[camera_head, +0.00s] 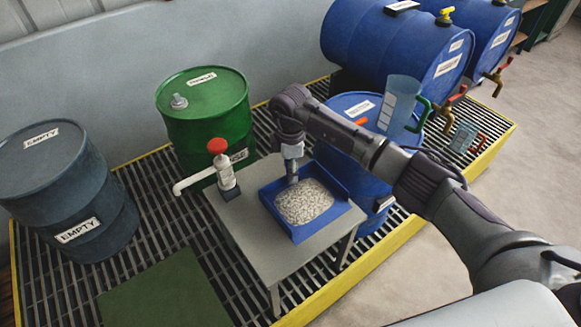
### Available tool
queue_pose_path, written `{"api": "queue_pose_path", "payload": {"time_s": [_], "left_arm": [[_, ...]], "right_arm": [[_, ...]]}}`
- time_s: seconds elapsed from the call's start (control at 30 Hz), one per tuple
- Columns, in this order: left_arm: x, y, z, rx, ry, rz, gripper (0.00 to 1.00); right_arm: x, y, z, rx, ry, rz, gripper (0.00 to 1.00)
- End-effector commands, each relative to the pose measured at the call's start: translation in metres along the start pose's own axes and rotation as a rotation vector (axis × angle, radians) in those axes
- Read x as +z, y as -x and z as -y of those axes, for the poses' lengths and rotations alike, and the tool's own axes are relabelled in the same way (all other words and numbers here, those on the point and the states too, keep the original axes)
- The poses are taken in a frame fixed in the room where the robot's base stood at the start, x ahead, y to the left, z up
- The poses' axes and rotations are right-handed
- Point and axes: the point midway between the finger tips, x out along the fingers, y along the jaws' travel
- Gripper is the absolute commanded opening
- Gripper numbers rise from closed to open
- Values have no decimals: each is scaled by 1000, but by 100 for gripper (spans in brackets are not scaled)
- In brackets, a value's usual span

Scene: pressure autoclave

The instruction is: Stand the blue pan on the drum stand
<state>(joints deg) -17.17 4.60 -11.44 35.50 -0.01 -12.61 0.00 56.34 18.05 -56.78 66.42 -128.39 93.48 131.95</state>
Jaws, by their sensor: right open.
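The blue pan (333,215) is a shallow tray filled with pale granules. It rests flat on a small grey four-cornered stand (259,247) in the middle of the view. My right gripper (292,172) points down at the pan's back-left wall. It is open, but its fingers are small here, and I cannot tell whether they touch or straddle the wall. My left gripper is out of view. Horizontal blue drums (385,50) lie at the back right; what carries them is mostly hidden.
A red-topped pump bottle (224,172) stands on the grey stand, left of the pan. A green drum (205,115) and a dark blue drum (65,180) stand left. A blue upright drum with a clear jug (400,100) is behind my right arm. Yellow-edged grating (395,240) lies underneath.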

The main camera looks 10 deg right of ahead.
Motion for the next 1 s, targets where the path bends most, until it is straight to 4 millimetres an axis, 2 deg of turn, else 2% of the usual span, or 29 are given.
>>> {"api": "queue_pose_path", "payload": {"time_s": [0.17, 0.4, 0.6, 0.77, 1.0], "left_arm": [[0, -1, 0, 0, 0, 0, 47], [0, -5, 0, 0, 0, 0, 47], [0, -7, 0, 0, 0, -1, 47], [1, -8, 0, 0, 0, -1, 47], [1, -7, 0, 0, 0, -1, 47]], "right_arm": [[0, 29, -2, 5, 1, -2, 54], [0, 80, -1, 6, 0, -1, 54], [0, 110, -1, 3, 0, -2, 54], [0, 119, 0, 1, 0, 0, 54], [0, 120, 0, 1, 0, 0, 54]]}}
